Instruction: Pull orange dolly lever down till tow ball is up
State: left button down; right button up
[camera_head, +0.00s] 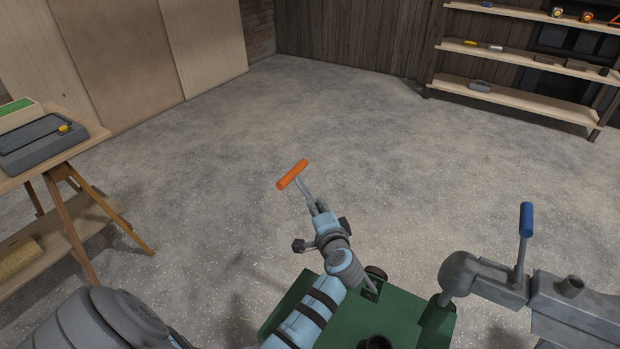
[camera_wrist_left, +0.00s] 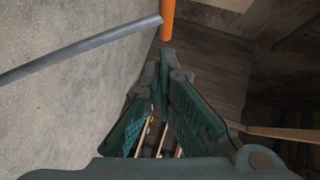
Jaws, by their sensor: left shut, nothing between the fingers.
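The orange lever handle (camera_head: 292,175) is a crossbar on a grey rod (camera_head: 304,188), above the floor in the head view. In the left wrist view the orange bar (camera_wrist_left: 167,18) and its grey rod (camera_wrist_left: 85,48) show just beyond my fingertips. My left gripper (camera_head: 317,208) is shut and empty, close to the rod below the handle; I cannot tell whether it touches. Its closed fingers also show in the wrist view (camera_wrist_left: 166,60). The green dolly (camera_head: 398,326) is below, partly hidden by my left arm. I cannot make out the tow ball. My right gripper is out of view.
A grey trailer coupling (camera_head: 475,275) with a blue-gripped handle (camera_head: 526,220) stands right of the dolly. A wooden trestle table (camera_head: 90,145) holds a grey case (camera_head: 40,142) at left. A shelf unit (camera_head: 515,93) stands at the back right. The floor beyond the handle is clear.

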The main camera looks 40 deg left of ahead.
pick_arm(q)
jog(key=b+x, duration=0.1)
jog(key=x, duration=0.3)
jog(key=s+a+b+x, duration=0.1)
jog(key=x, duration=0.3)
jog(key=s+b+x, duration=0.1)
jog(key=b+x, duration=0.1)
jog(key=x, duration=0.2)
jog(key=shift+a+f, duration=0.15)
jog(key=shift+a, duration=0.45)
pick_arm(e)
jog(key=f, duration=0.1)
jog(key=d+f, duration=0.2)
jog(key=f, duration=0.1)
